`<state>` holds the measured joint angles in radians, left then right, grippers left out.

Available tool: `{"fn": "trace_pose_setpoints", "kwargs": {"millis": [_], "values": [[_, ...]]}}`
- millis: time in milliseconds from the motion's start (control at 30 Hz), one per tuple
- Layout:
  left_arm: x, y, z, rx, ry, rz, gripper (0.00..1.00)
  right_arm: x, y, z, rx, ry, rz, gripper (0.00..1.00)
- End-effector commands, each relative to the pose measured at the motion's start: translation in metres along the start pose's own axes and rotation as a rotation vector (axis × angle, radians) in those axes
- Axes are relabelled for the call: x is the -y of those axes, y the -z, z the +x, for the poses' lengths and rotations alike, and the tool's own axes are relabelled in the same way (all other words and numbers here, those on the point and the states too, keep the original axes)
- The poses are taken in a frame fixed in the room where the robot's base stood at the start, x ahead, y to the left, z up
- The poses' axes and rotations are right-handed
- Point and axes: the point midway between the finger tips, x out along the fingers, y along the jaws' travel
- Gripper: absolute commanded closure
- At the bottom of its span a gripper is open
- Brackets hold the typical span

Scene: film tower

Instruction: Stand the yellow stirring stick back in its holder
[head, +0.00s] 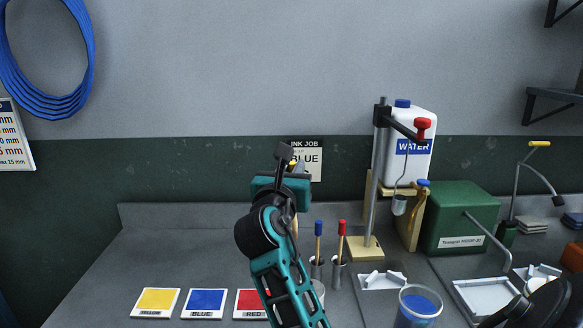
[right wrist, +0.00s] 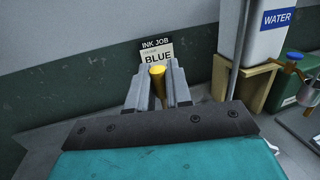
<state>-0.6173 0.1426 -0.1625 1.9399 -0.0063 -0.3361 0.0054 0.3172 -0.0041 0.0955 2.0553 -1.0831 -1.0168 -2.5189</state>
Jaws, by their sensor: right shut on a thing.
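My right gripper (head: 291,162) is raised in front of the back wall, shut on the yellow stirring stick (head: 292,164). Only the stick's yellow end shows clearly in the head view. In the right wrist view the yellow stick (right wrist: 157,74) sits between the two grey fingers (right wrist: 157,88), its rounded end up. A blue-topped stick (head: 318,232) and a red-topped stick (head: 341,232) stand in metal holders (head: 317,267) on the bench, right of my right arm. No empty holder for the yellow stick can be made out; my arm covers part of that area.
Yellow, blue and red cards (head: 156,301) lie at the front left. A tall stand (head: 380,165), a white water container (head: 410,145) and a green box (head: 460,218) are at the right. A cup of blue ink (head: 418,306) stands at the front.

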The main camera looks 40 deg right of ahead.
Motion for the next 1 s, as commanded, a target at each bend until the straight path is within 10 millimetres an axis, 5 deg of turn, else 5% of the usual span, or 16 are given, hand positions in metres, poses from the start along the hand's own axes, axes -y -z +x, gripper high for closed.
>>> {"fn": "trace_pose_setpoints", "kwargs": {"millis": [1000], "values": [[-0.002, -0.027, 0.013, 0.010, -0.002, -0.002, 0.57, -0.002, 0.073, -0.006, 0.001, -0.003, -0.002, 1.00]]}}
